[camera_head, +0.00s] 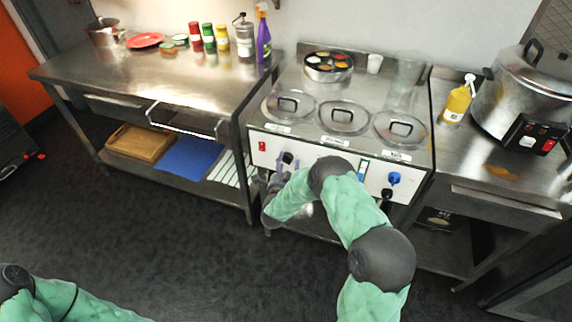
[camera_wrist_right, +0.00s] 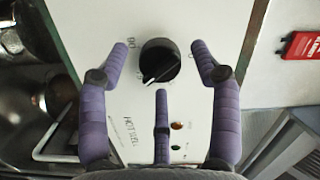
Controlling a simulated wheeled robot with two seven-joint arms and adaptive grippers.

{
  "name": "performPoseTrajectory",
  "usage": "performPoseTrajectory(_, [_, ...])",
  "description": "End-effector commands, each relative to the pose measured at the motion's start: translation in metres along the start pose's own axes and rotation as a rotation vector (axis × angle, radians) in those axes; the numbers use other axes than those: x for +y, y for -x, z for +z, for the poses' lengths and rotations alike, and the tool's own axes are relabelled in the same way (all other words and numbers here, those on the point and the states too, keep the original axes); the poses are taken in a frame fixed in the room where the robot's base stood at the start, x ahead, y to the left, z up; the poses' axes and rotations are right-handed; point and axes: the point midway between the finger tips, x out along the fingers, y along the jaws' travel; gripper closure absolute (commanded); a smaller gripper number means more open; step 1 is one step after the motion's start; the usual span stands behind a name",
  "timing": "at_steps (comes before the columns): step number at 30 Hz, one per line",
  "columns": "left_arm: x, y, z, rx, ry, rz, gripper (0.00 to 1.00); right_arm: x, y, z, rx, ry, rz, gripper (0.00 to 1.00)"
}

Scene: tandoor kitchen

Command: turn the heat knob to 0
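A round black heat knob (camera_wrist_right: 160,60) sits on the white front panel in the right wrist view; its pale pointer line points to the lower left. In the head view the black knob (camera_head: 287,158) shows just above my right gripper (camera_head: 277,184). In the wrist view two purple fingers of my right gripper (camera_wrist_right: 160,50) stand apart on the left and right of the knob, with visible gaps. A third finger is below it. The gripper is open and holds nothing. My left arm shows at the lower left; its gripper is outside the picture.
The counter (camera_head: 284,131) carries several lidded wells above the panel. A red switch (camera_head: 262,146) and a blue knob (camera_head: 393,178) share the panel. A bottle (camera_head: 457,101) and a large cooker (camera_head: 522,88) stand on the right. The floor in front is clear.

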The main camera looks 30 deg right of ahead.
Motion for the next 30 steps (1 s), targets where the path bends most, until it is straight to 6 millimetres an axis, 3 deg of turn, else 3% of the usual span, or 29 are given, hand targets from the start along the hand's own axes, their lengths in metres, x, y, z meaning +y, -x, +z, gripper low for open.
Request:
performPoseTrajectory(1, [0.0,0.0,0.0,0.0,0.0,0.0,0.6,0.0,0.0,0.0,0.0,0.0,0.0,0.47])
performPoseTrajectory(6, [0.0,0.0,0.0,0.0,0.0,0.0,0.6,0.0,0.0,0.0,0.0,0.0,0.0,0.91])
performPoseTrajectory(20, [0.001,0.003,0.0,0.0,0.0,0.0,0.6,0.0,0.001,-0.001,-0.005,0.077,0.012,0.91])
performPoseTrajectory(30, [0.004,0.012,0.001,0.0,0.0,0.0,0.6,-0.002,0.001,-0.001,-0.026,0.342,0.048,0.91])
